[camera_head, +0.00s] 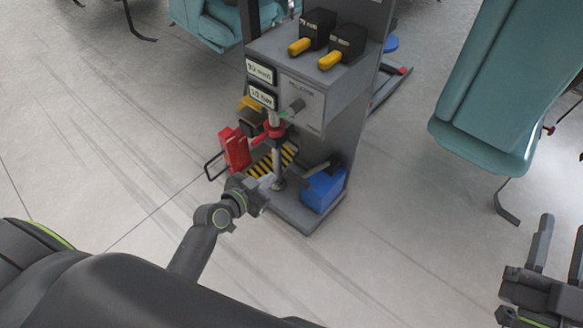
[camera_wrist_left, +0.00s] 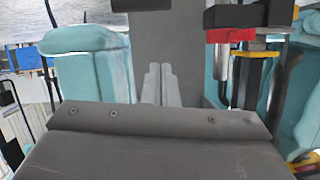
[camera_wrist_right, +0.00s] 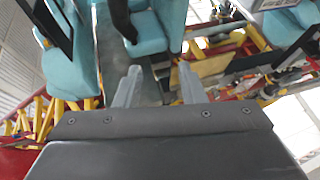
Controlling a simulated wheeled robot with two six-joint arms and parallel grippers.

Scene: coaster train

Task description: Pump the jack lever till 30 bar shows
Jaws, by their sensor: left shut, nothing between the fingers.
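A grey cabinet (camera_head: 352,120) stands in the middle of the head view. Two small displays are on its face; the lower one (camera_head: 261,97) seems to read 10 bar, and the upper one (camera_head: 260,71) is too small to read surely. Below them is a metal rod (camera_head: 275,152) with a red collar (camera_head: 266,132); the rod also shows in the left wrist view (camera_wrist_left: 222,62). I cannot tell surely which part is the jack lever. My left gripper (camera_head: 264,190) is shut and empty beside the rod's foot. My right gripper (camera_head: 558,250) is open and empty, away from the cabinet.
Two black boxes with yellow handles (camera_head: 300,46) sit on the cabinet top. A red block (camera_head: 235,150), a striped yellow-black plate (camera_head: 262,164) and a blue box (camera_head: 323,190) are low at its base. Teal seats (camera_head: 490,120) stand at right and back. The floor left is clear.

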